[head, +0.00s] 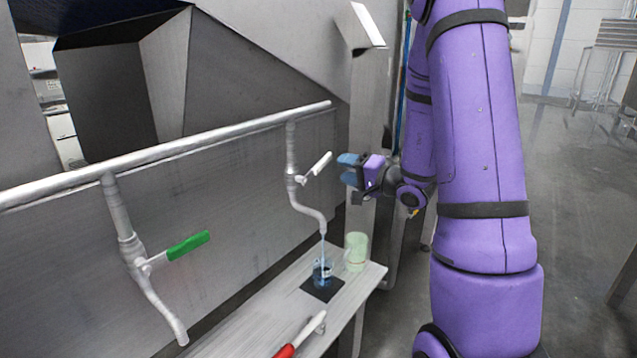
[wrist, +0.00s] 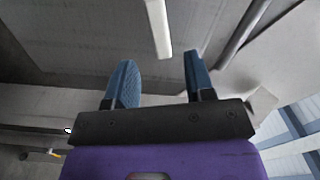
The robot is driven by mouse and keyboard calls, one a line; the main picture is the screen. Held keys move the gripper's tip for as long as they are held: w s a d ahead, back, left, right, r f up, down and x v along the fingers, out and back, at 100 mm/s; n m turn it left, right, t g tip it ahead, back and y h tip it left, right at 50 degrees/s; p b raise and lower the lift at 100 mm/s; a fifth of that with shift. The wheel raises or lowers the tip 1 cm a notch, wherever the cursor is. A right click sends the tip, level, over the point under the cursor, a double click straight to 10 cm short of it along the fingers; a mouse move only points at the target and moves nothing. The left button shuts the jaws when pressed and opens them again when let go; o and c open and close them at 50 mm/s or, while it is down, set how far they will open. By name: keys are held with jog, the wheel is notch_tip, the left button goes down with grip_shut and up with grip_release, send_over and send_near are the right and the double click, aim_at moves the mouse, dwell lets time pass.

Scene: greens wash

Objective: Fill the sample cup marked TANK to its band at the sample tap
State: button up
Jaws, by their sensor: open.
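The sample tap (head: 292,180) hangs from the rail pipe, with a white lever handle (head: 321,163) pointing up and right. A thin pale stream seems to run from its spout into a clear, bluish cup (head: 322,271) standing upright on a black square pad (head: 321,289). I cannot read a mark or band on it, nor its level. A pale green cup (head: 356,251) stands just right of it. My gripper (head: 347,171) is open and empty, just right of the handle's tip. In the wrist view, the white handle (wrist: 158,28) lies ahead of the gap between my fingers (wrist: 158,60).
A second tap with a green handle (head: 188,246) hangs at the left of the rail (head: 220,137). A red-handled tool (head: 299,336) lies on the bench (head: 245,326) at the front. A steel post (head: 364,120) rises behind my gripper. Open floor lies right.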

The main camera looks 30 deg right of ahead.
aim_at(325, 163)
jog(key=x, duration=1)
jog(key=shift+f, duration=0.1)
grip_shut()
